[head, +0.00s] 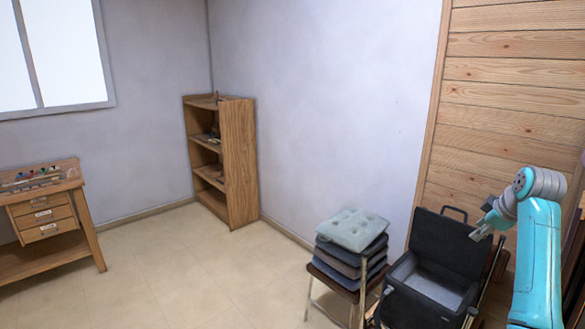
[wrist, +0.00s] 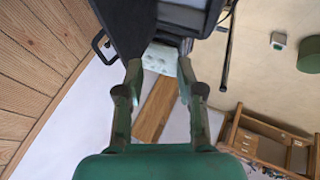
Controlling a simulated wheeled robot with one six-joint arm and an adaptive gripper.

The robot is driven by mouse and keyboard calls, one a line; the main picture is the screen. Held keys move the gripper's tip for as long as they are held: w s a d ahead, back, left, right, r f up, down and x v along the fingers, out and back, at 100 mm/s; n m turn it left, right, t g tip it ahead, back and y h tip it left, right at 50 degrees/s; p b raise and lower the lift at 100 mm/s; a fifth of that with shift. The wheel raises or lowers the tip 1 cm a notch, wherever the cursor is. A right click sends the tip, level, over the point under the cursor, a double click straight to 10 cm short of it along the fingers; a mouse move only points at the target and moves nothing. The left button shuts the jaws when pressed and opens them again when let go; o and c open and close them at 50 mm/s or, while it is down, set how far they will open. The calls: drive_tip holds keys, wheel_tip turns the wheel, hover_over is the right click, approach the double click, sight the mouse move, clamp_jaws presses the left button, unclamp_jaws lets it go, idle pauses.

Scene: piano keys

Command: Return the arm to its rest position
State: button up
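My arm, turquoise with a grey joint, rises at the right edge of the head view. My gripper (head: 483,229) is at its end, in front of the open black case. In the wrist view my gripper (wrist: 159,70) shows two dark green fingers spread apart with nothing held between them. The pale cushion (wrist: 158,58) shows beyond the gap between the fingertips, apart from them. No piano keys show in either view.
The black case (head: 451,245) stands open beside a chair stacked with cushions (head: 352,230). A wooden shelf (head: 238,160) stands in the corner, and a workbench (head: 83,222) at left. A green round object (wrist: 309,55) shows at right. Floor between is clear.

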drive_tip(key=s+a+f+m, duration=0.1)
drive_tip(key=a+f, duration=0.3)
drive_tip(key=f, duration=0.4)
drive_tip(key=s+a+f+m+t, duration=0.1)
drive_tip(key=a+f, duration=0.2)
drive_tip(key=f, duration=0.5)
drive_tip(key=s+a+f, duration=0.2)
drive_tip(key=a+f, duration=0.2)
drive_tip(key=f, duration=0.3)
drive_tip(key=s+a+f+m+t, duration=0.2)
drive_tip(key=s+a+f+m, duration=0.1)
drive_tip(key=s+a+f, duration=1.1)
drive_tip(key=s+a+m+t, duration=0.1)
drive_tip(key=s+a, duration=0.3)
drive_tip(key=s, duration=0.8)
drive_tip(key=s+a+m+t, duration=0.15)
drive_tip(key=s+a, duration=0.25)
drive_tip(key=s, duration=0.7)
drive_tip(key=s+a+r+t, duration=0.1)
drive_tip(key=s+a+r, duration=0.1)
drive_tip(key=s+r, duration=0.5)
drive_tip(key=s+a+r+t+y, duration=0.1)
drive_tip(key=s+a+r, duration=0.1)
drive_tip(key=s+r, duration=0.5)
drive_tip(key=s, duration=0.4)
drive_tip(key=shift+s+r+m, duration=0.3)
drive_tip(key=shift+m, duration=0.05)
